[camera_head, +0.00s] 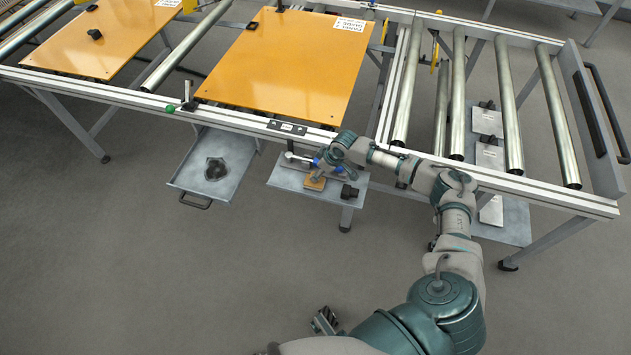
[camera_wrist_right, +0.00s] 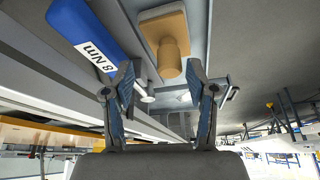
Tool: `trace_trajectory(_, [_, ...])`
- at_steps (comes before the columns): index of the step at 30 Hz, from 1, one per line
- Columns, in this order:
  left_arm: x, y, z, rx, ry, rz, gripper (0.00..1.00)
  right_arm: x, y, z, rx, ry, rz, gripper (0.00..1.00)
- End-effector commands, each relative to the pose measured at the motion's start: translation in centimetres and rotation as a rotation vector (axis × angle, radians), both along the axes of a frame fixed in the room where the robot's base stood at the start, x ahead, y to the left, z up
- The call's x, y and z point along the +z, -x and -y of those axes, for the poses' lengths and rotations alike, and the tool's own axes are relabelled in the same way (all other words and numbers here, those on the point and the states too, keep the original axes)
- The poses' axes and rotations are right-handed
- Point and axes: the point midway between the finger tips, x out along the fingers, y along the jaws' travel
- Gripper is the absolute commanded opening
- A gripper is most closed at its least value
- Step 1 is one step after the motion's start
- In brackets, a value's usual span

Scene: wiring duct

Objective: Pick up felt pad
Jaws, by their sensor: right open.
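The felt pad, a tan block with a round knob (camera_wrist_right: 168,58), lies on a small grey shelf under the table's front rail. It also shows in the head view (camera_head: 315,182). My right gripper (camera_wrist_right: 163,90) is open and empty. Its two fingers stand apart, with the pad and knob beyond the fingertips, near the middle of the gap. In the head view, my right wrist hides much of the gripper. A grey part of what looks like my left gripper (camera_head: 323,320) shows at the bottom; its fingers are unclear.
A blue handle marked 8 Nm (camera_wrist_right: 85,30) lies left of the pad. A black knob-like part (camera_head: 349,191) is on the same shelf, right of the pad. A grey tray (camera_head: 185,178) is farther left. The table's front rail (camera_head: 240,121) runs above the shelf.

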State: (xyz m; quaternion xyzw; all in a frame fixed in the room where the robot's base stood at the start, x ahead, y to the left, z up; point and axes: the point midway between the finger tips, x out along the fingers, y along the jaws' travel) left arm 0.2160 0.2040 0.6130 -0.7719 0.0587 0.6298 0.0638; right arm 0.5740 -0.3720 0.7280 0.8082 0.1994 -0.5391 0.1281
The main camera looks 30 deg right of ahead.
Motion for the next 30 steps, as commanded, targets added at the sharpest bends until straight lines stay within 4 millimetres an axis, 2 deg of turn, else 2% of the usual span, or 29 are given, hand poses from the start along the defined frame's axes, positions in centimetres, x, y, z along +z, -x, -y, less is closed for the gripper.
trace_trajectory(1, [0.4, 0.1, -0.1, 0.0, 0.001, 0.003, 0.41, -1.1, -0.2, -0.5, 0.002, 0.0, -0.003, 0.57])
trace_trajectory(5, [1.8, 0.4, -0.4, 0.0, 0.005, 0.004, 0.41, -2.5, -0.8, -1.1, 0.001, 0.004, -0.001, 0.57])
trace_trajectory(14, [2.6, 0.5, -0.2, 0.002, -0.001, 0.006, 0.41, -2.9, -0.9, -0.8, 0.0, 0.0, 0.001, 0.57])
trace_trajectory(18, [2.5, 0.4, -0.1, 0.002, 0.0, 0.004, 0.41, -3.0, -1.0, -0.7, -0.001, -0.002, 0.0, 0.22])
trace_trajectory(21, [2.5, 0.3, -0.1, 0.002, 0.0, 0.005, 0.41, -3.0, -0.9, -0.7, -0.001, -0.001, -0.001, 0.0])
trace_trajectory(30, [2.5, 0.3, -0.1, 0.003, 0.002, 0.006, 0.41, -3.1, -0.9, -0.9, 0.001, 0.004, -0.005, 0.0])
